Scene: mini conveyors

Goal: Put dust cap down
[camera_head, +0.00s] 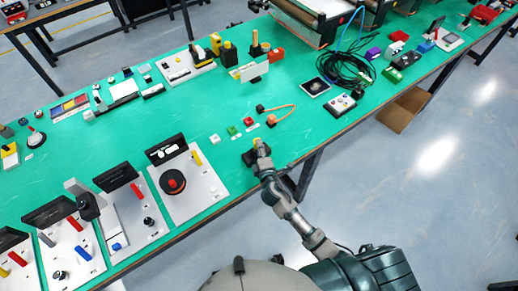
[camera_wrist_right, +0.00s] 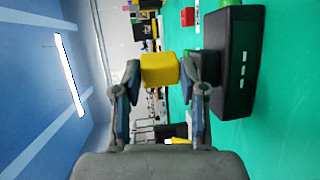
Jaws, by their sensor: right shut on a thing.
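My right gripper (camera_head: 258,148) is over the front edge of the green table, near the middle of the head view. In the right wrist view, its two dark fingertips (camera_wrist_right: 160,85) are closed on the sides of a small yellow block-like piece (camera_wrist_right: 159,68), which I take to be the dust cap. In the head view the piece is tiny and mostly hidden by the gripper. A black box (camera_wrist_right: 237,62) with small ports lies right beside the gripper in the wrist view, close to the right finger. My left gripper is not in view.
The green table (camera_head: 215,115) has free room left of the gripper. A panel with a red knob (camera_head: 173,181) stands to the left. A black cable coil (camera_head: 343,68) lies farther back right.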

